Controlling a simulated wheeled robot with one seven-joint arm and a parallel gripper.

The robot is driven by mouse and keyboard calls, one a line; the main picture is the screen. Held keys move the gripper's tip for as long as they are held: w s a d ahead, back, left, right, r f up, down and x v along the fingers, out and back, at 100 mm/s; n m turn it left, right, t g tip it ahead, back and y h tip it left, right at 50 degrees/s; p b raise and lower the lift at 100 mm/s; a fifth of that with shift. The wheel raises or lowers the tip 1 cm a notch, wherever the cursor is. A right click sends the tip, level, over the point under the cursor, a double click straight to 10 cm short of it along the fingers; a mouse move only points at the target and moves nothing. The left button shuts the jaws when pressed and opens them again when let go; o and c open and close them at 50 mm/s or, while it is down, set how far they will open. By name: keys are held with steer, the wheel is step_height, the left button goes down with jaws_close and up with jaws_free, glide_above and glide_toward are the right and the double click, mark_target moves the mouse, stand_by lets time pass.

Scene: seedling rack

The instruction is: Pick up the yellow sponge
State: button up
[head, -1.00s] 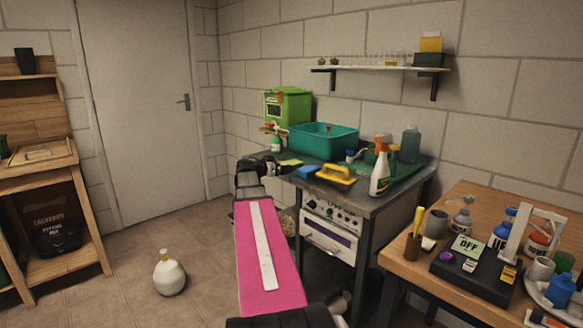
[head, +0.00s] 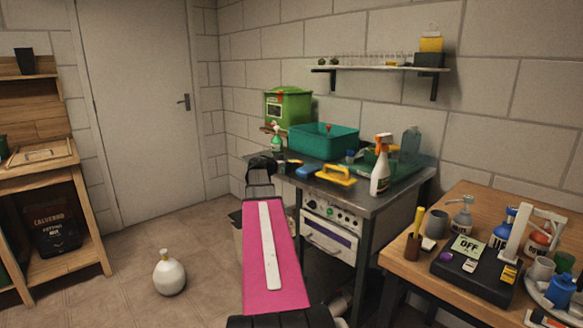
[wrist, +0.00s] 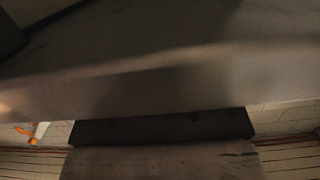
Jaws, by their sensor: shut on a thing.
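My gripper (head: 279,163) is at the left end of the steel bench, at about the height of its top, at the end of my outstretched arm. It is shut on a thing. A small yellow patch (head: 294,161) shows at its tip, which looks like the yellow sponge, mostly hidden by the gripper. The wrist view is dark and filled by a blurred grey-brown surface, and I cannot make out the sponge in it.
A blue block (head: 306,172) and a yellow-handled float (head: 336,175) lie on the bench (head: 365,201) close to my gripper. A teal tub (head: 323,142), green box (head: 288,106) and spray bottle (head: 381,166) stand there too. A white round bottle (head: 169,273) stands on the floor.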

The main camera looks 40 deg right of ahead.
steer(key=shift+r, duration=0.15)
steer(key=shift+r, duration=0.55)
step_height(320, 180, up, 2)
steer(key=shift+r, duration=0.2)
steer(key=w+a+r, duration=0.7)
steer(key=w, duration=0.3)
steer(key=w+a+f+n+t+y, duration=0.1)
steer(key=w+a+n+t+y, duration=0.2)
steer(key=a, duration=0.5)
steer(key=w+a+f+n+t+y, duration=0.1)
steer(key=a+n+t, duration=0.2)
steer(key=a+t, duration=0.3)
steer(key=w+a+f+n+t+y, duration=0.1)
steer(key=w+a+n+t+y, duration=0.15)
steer(key=a, duration=0.65)
steer(key=a+r+n+t+y, duration=0.1)
steer(key=a+n+y, duration=0.3)
steer(key=a, duration=0.7)
steer(key=s+a+r+n+t+y, duration=0.1)
steer(key=a+r+n+y, duration=0.3)
steer(key=a, duration=0.7)
steer(key=shift+a+r+t+y, duration=0.3)
steer(key=shift+a+t+y, duration=0.1)
steer(key=shift+t+y, duration=0.35)
steer(key=shift+s+n, duration=0.1)
steer(key=shift+n, duration=0.15)
